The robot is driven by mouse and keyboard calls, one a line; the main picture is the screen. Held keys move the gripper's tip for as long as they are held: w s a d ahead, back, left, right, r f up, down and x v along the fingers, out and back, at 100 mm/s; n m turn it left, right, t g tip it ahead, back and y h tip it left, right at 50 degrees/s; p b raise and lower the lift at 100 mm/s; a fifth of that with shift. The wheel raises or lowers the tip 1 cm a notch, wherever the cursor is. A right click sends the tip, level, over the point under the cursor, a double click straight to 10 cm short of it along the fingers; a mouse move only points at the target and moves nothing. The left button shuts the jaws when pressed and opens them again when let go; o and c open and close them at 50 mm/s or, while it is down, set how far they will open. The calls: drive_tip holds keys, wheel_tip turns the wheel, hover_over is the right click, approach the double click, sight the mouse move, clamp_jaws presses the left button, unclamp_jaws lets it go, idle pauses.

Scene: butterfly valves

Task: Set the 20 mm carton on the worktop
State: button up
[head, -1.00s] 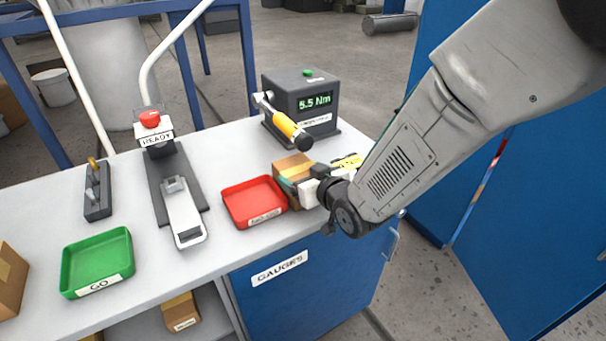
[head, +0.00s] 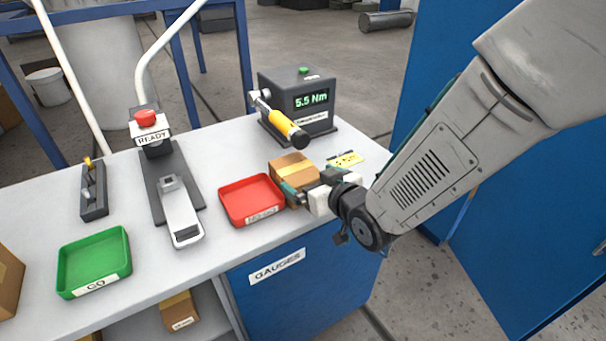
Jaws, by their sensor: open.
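A brown cardboard carton (head: 293,168) with a paler tape band stands on the worktop (head: 225,160), just right of the red tray. Its size label cannot be read. My gripper (head: 308,182) is open at the carton's near right side. One teal-tipped finger lies along the carton's front left side, and the other finger is near its right side. The carton's lower right part is partly hidden by the gripper. Another carton (head: 180,311) sits on the shelf below, and one more (head: 9,281) stands at the left edge; their sizes cannot be read either.
The red tray (head: 252,201) is close beside the carton and gripper. A torque tester (head: 300,105) reading 5.5 Nm, with a yellow-handled tool, stands behind. A yellow tag (head: 346,159) lies to the right. A lever fixture (head: 172,190) and green GO tray (head: 94,262) are left.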

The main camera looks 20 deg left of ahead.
drive_tip(key=s+d+r+m+g+h, duration=0.1)
drive_tip(key=d+r+m+h, duration=0.15)
drive_tip(key=d, duration=0.75)
drive_tip(key=s+d+r+m+h, duration=0.1)
drive_tip(key=s+d+r+h, duration=0.15)
drive_tip(key=d, duration=0.65)
drive_tip(key=d+r+m+g+h, duration=0.1)
drive_tip(key=d+r+m+h, duration=0.2)
drive_tip(key=d, duration=0.7)
drive_tip(key=s+d+r+m+g+h, duration=0.1)
drive_tip(key=s+d+r+g, duration=0.1)
drive_tip(key=s+d, duration=0.4)
drive_tip(key=s+d+r+m+g+h, duration=0.2)
drive_tip(key=s+d, duration=0.4)
drive_tip(key=s, duration=0.7)
drive_tip(key=shift+s+d+r+g, duration=0.2)
drive_tip(key=shift+s+r+g, duration=0.35)
drive_tip(key=shift+g, duration=0.65)
drive_tip(key=shift+w+r+m, duration=0.1)
drive_tip(key=shift+w+m, duration=0.1)
drive_tip(key=shift+m, duration=0.05)
